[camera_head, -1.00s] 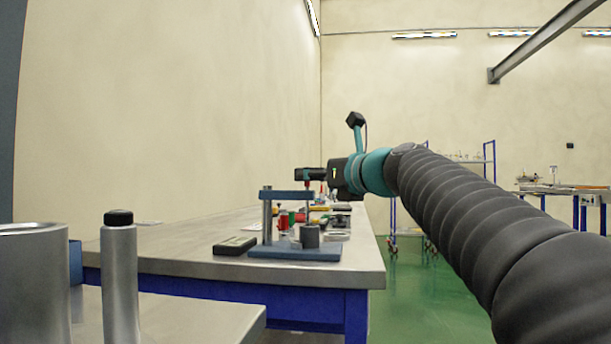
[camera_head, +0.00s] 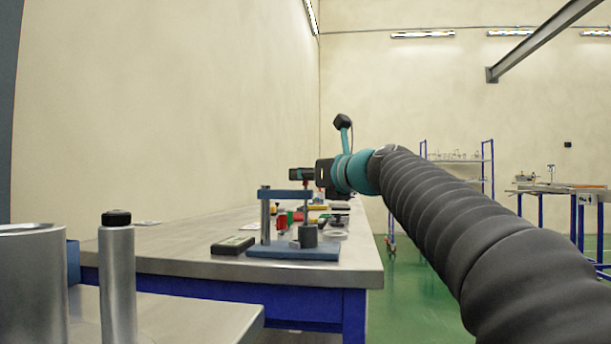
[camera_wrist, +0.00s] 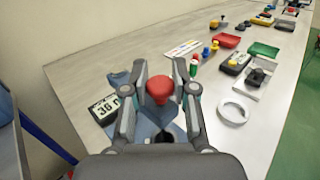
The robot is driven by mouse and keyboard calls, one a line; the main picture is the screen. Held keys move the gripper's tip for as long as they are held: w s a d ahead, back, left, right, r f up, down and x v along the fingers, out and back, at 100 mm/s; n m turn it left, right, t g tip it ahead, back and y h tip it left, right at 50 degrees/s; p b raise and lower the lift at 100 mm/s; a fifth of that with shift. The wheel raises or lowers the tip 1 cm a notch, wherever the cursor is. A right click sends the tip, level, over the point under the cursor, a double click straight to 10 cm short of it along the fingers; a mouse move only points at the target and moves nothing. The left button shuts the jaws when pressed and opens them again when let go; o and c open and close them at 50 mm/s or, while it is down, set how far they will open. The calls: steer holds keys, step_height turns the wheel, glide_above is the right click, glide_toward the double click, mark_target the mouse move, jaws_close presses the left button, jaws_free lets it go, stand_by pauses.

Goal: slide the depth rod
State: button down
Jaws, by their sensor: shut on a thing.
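A red knob (camera_wrist: 160,89), which seems to top the depth rod, sits between the two fingers of my gripper (camera_wrist: 160,82) in the wrist view. The gripper is shut on it. In the head view my gripper (camera_head: 302,175) is above the right end of the stand's blue crossbar (camera_head: 284,194). A thin rod shows below the crossbar there, over a grey cylinder (camera_head: 308,238) on the blue base plate (camera_head: 290,253). A metal post (camera_head: 265,222) carries the crossbar's left end. The rod's tip is too small to make out.
A dark panel with white digits (camera_wrist: 103,108) lies left of the stand. To the right are a white ring (camera_wrist: 236,110) and a black device (camera_wrist: 257,76). Coloured parts, including a green tray (camera_wrist: 263,50), lie farther along the bench. The bench's left part is clear.

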steer(key=shift+r, duration=0.15)
step_height(320, 180, up, 7)
steer(key=p, duration=0.8)
steer(key=c, duration=1)
jaws_free()
steer(key=shift+o, duration=0.2)
steer(key=shift+s+d, duration=0.15)
steer(key=v, duration=1.1)
steer(key=shift+s+d, duration=0.2)
steer(key=shift+s, duration=0.05)
